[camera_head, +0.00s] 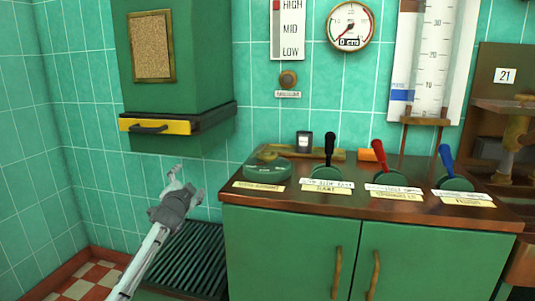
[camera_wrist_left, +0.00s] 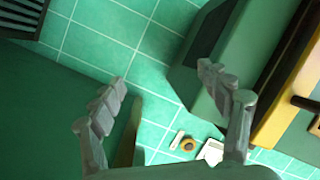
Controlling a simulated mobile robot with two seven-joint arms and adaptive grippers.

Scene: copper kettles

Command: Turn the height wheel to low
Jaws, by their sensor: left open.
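A green round wheel (camera_head: 268,168) with a brass handle on top lies at the left end of the wooden counter top; I take it for the height wheel. Its yellow label (camera_head: 258,187) is too small to read. A HIGH, MID, LOW scale (camera_head: 290,30) hangs on the wall above, with its red marker at HIGH. My left gripper (camera_head: 184,185) is open and empty. It is left of the counter and apart from the wheel. Its two spread fingers also show in the left wrist view (camera_wrist_left: 168,100), where I cannot make out the wheel. My right gripper is not in view.
Black, red and blue levers (camera_head: 379,155) stand right of the wheel on the counter. A green wall box with a yellow drawer (camera_head: 170,126) hangs above my left gripper. A dark grate (camera_head: 190,258) lies below it.

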